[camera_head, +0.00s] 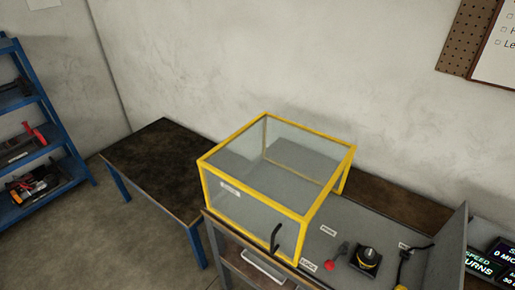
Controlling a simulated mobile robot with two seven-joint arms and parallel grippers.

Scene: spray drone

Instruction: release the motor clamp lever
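Another black and yellow part (404,265) stands to the right, cut off near the bottom edge. Neither of my grippers shows in the head view.
The yellow-framed clear case (307,213) stands left of the motor, with a black handle (275,238) at its front. A grey upright panel (447,246) and lit displays (484,262) are at right. A dark side table (150,160) is mostly bare. Blue shelves (40,150) hold tools.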

